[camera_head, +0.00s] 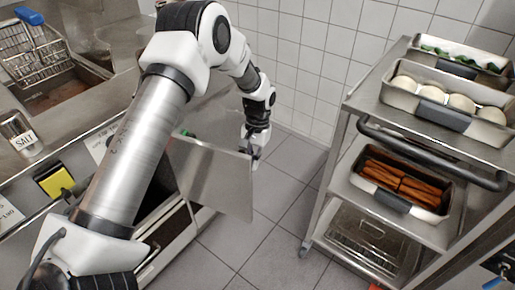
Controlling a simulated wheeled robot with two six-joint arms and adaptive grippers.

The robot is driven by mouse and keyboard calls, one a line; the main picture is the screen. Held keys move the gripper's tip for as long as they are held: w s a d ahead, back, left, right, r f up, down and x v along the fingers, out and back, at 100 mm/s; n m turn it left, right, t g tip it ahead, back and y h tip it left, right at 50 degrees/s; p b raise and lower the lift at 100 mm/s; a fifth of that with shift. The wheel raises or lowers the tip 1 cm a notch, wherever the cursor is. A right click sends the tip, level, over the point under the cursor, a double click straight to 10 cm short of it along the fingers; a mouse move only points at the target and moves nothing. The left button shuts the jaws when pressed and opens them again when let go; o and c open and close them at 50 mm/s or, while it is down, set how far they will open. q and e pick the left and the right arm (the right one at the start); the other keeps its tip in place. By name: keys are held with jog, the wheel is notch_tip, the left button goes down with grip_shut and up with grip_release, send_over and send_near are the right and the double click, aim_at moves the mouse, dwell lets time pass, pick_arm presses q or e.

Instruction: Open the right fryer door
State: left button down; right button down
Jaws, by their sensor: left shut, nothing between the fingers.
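The right fryer door (214,178) is a flat metal panel. It stands swung out from the fryer front, with a dark opening (153,203) showing to its left, partly behind my left arm. My left gripper (253,155) is shut and empty at the door's far upper right edge. The fingertips are small and partly hidden by the door, so I cannot tell whether they touch it. The right gripper is not in view.
A metal trolley (326,190) with food pans stands on the right. A fryer basket (38,58) and a salt container (20,134) are on the counter at left. Tiled floor (262,235) lies clear between fryer and trolley.

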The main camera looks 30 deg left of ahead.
pick_arm(q)
jog(key=shift+s+d, duration=0.1)
jog(key=shift+s, duration=0.45)
